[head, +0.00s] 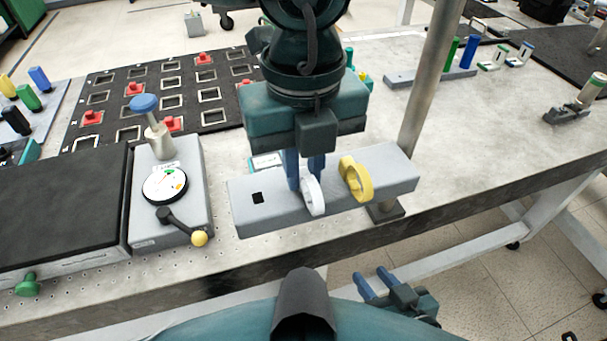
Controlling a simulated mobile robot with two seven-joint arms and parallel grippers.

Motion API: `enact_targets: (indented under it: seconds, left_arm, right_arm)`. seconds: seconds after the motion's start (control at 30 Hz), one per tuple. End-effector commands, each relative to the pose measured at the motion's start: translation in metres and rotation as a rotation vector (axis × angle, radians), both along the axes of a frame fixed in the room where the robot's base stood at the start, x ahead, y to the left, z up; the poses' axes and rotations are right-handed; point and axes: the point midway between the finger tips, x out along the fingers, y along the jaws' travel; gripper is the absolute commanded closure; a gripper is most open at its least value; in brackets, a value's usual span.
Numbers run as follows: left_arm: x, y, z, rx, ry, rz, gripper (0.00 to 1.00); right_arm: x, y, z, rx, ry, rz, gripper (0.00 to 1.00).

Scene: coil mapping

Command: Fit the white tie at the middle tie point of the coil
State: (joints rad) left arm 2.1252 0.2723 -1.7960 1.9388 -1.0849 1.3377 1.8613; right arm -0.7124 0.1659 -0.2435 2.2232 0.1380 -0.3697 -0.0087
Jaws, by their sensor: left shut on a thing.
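The white tie (314,196) is a ring standing upright at the grey block (235,212). My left gripper (305,182) points down from above with its blue fingers at the white tie and is shut on it. I cannot tell whether the tie touches the block. A yellow ring (355,179) stands on the block just right of the white one. A black square (258,198) shows on the block's left part. I cannot make out the coil or its middle tie point for certain. My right gripper (371,276) is low, in front of the table edge, open and empty.
A grey unit with a dial (165,184), blue knob (144,103) and yellow-ended lever (199,238) stands left. Behind is a black board (150,89) with square frames and red pieces. A metal post (430,85) rises at the block's right.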

Motion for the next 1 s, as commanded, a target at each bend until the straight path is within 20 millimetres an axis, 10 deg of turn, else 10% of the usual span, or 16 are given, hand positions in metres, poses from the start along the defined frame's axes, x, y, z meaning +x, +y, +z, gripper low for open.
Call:
enact_targets:
  seconds: [1.0]
  left_arm:
    - [0.000,0.000,0.018,0.000,0.000,0.000,1.00]
  right_arm:
    - [0.000,0.000,0.005,0.000,0.000,0.001,0.64]
